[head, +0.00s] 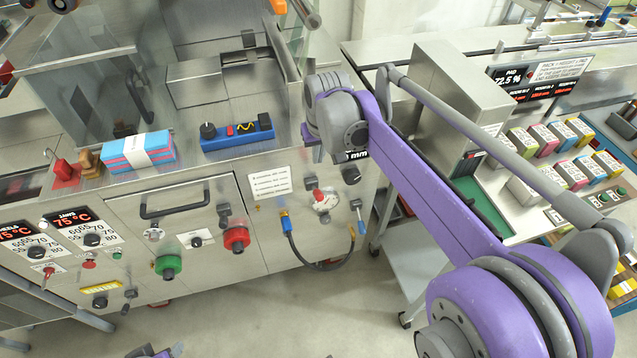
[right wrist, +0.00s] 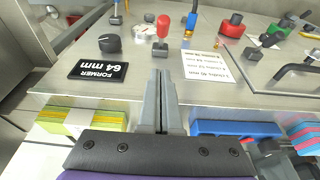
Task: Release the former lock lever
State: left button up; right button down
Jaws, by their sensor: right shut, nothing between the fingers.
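My right gripper (right wrist: 161,82) is shut and empty in the right wrist view. Its grey fingers stand side by side over the panel's edge, beside the FORMER 64 mm display (right wrist: 97,70). In the head view my right arm reaches the panel's upper right corner and partly covers that display (head: 357,155). A red-handled lever (right wrist: 162,27) stands beyond the fingertips, apart from them; it also shows in the head view (head: 317,193). A blue-tipped lever (head: 359,215) sits to its right there. No readable label tells which is the former lock lever. My left gripper is not recognisable.
A black knob (right wrist: 108,43) is near the display. A white instruction card (head: 270,182) and a hose (head: 295,245) are close to the levers. A blue control box (head: 237,133) and stacked cloths (head: 138,151) lie on the machine's top. Open floor shows below the panel.

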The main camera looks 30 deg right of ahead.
send_over(317, 190)
jog(key=w, duration=0.1)
notch_tip(317, 190, down, 7)
jog(key=shift+d+f, duration=0.15)
jog(key=shift+f, duration=0.05)
jog(key=shift+s+f+b, duration=0.15)
jog(key=shift+s+f, duration=0.2)
jog(key=shift+f, duration=0.2)
jog(key=shift+s+f+b, duration=0.15)
jog(key=shift+s+f, duration=0.15)
jog(key=shift+f, duration=0.25)
jog(key=shift+s+a+f, duration=0.25)
jog(key=shift+s+f, duration=0.15)
jog(key=shift+f, duration=0.2)
